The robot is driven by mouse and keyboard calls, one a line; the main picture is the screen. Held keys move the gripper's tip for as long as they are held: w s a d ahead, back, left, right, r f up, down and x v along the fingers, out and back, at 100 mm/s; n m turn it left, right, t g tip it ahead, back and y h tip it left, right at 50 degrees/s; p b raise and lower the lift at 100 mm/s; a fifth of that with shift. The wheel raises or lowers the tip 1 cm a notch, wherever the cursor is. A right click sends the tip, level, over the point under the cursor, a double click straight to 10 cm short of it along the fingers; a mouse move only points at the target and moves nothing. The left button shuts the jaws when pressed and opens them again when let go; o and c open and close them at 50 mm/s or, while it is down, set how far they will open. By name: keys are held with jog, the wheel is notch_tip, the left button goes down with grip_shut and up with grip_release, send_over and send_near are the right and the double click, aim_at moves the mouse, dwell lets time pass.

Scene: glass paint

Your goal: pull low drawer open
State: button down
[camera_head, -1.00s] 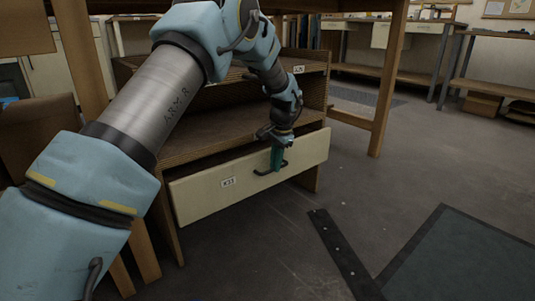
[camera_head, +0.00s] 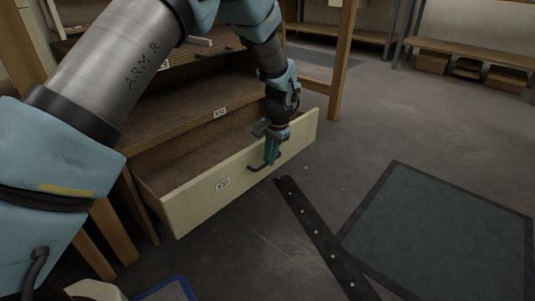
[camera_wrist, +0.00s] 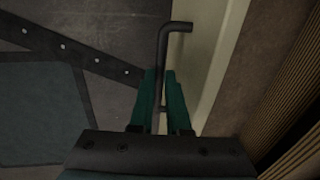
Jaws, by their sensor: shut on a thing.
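The low drawer (camera_head: 200,196) has a cream front with a small label. It stands pulled partway out of the wooden cabinet, and its inside shows as empty brown board. Its dark bar handle (camera_head: 256,167) is on the front, right of the label. My gripper (camera_head: 271,151) is at the handle with its green fingers shut on it. In the wrist view the handle (camera_wrist: 163,60) runs between the two green fingers (camera_wrist: 159,95), beside the cream drawer front (camera_wrist: 215,60). Part of the handle is hidden by the fingers.
Higher cabinet shelves (camera_head: 185,105) are above the drawer, partly behind my arm. A black strip with studs (camera_head: 320,237) and a dark grey mat (camera_head: 445,225) lie on the floor in front. A blue-edged thing (camera_head: 165,290) is at the bottom.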

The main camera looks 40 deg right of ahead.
jog(key=c, duration=1.2)
grip_release()
jog(key=shift+o, duration=0.2)
notch_tip(320, 180, up, 11)
jog(key=s+p, duration=0.2)
jog(key=p, duration=0.2)
jog(key=shift+d+f, duration=0.2)
